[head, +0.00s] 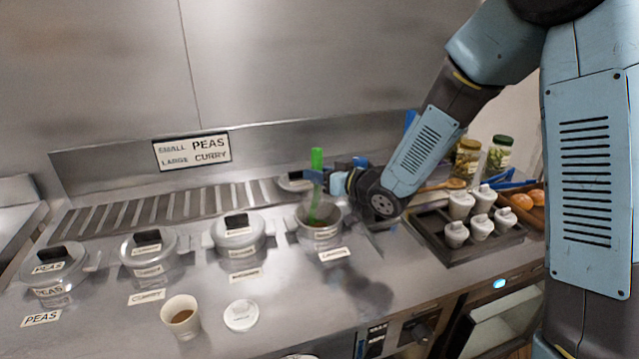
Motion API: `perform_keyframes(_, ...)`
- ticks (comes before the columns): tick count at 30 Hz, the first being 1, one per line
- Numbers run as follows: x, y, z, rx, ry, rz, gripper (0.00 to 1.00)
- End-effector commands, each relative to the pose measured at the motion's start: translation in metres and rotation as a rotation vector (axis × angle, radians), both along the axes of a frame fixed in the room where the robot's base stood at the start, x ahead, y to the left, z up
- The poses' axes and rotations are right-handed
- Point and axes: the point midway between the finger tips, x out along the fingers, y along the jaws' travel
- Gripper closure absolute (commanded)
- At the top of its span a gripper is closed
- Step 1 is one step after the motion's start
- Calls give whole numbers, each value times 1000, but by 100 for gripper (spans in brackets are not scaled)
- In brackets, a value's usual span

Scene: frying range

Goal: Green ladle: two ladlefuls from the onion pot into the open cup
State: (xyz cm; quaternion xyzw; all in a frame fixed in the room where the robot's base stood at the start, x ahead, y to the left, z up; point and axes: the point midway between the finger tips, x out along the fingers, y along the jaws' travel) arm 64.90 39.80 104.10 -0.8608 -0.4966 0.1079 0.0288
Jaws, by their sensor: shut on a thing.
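The green ladle (317,160) stands roughly upright in the open pot (338,238), its lower end inside the pot. My gripper (325,177) is shut on the ladle's handle above the rim. A card in front of this pot is too small to read surely; it is probably the onion pot. The ladle's bowl and the pot's contents are mostly hidden. The open cup (181,327) stands at the front left of the counter with brown liquid inside. A white round lid (241,315) lies flat to its right.
Three lidded pots stand left of the open pot: one marked peas (55,265), one marked curry (148,252), one unreadable (238,233). A loose pot lid (293,182) lies behind. A dark tray (462,250) with several lidded cups and jars (467,158) stand right.

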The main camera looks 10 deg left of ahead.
Motion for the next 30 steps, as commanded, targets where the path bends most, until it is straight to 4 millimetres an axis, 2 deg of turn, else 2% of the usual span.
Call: perform_keyframes(30,0,-1,91,0,-4,-1,96)
